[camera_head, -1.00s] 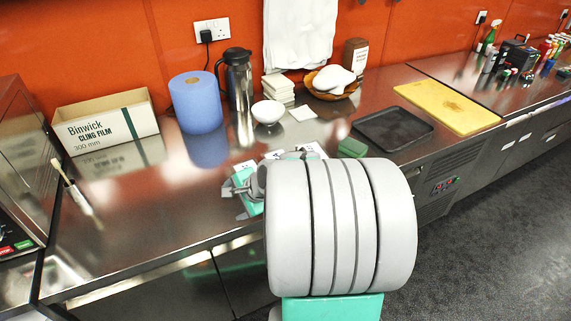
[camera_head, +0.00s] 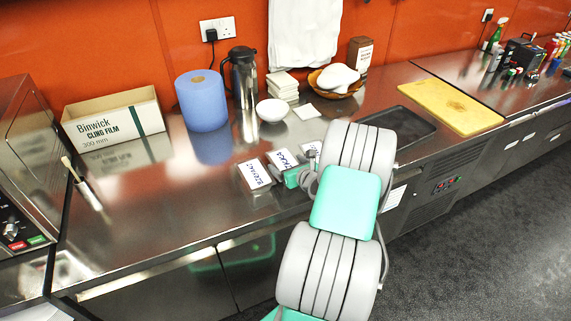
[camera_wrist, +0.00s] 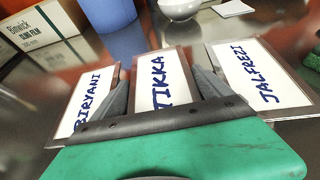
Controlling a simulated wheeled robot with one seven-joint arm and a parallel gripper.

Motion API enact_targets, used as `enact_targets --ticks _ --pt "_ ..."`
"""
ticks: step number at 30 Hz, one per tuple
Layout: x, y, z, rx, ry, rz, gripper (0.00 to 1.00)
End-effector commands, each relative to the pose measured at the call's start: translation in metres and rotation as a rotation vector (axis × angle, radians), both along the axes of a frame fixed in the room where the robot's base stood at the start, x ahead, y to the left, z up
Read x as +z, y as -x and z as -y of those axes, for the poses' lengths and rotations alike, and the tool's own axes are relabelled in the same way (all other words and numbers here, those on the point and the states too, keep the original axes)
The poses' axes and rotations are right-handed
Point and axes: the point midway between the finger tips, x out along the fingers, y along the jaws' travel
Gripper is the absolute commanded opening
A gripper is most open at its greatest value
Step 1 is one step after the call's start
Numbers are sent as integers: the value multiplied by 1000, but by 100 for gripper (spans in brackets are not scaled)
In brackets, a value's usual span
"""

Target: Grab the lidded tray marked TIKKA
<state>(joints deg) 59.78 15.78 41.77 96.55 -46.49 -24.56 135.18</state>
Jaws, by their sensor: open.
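The TIKKA tray (camera_wrist: 163,80) is the middle one of three trays with white handwritten labels, seen close ahead in the wrist view. In the head view it (camera_head: 281,160) lies on the steel counter, its near end by my gripper (camera_head: 285,172). In the wrist view my gripper (camera_wrist: 160,78) is open and empty, one grey finger along each side of the TIKKA label. The fingers lie in the gaps towards its neighbours; I cannot tell whether they touch. The BIRYANI tray (camera_wrist: 92,102) is on the left, the JALFREZI tray (camera_wrist: 262,78) on the right.
A white bowl (camera_head: 271,110), a blue paper roll (camera_head: 202,100) and a steel flask (camera_head: 242,78) stand behind the trays. A black tray (camera_head: 405,122) and a yellow board (camera_head: 457,107) lie to the right.

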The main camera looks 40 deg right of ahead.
Motion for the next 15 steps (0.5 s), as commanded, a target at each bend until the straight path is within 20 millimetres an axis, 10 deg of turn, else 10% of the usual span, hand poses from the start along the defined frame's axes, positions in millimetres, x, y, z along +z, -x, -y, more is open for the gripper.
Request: enact_targets --ticks 15 --pt "-7 -17 5 -1 1 -1 74"
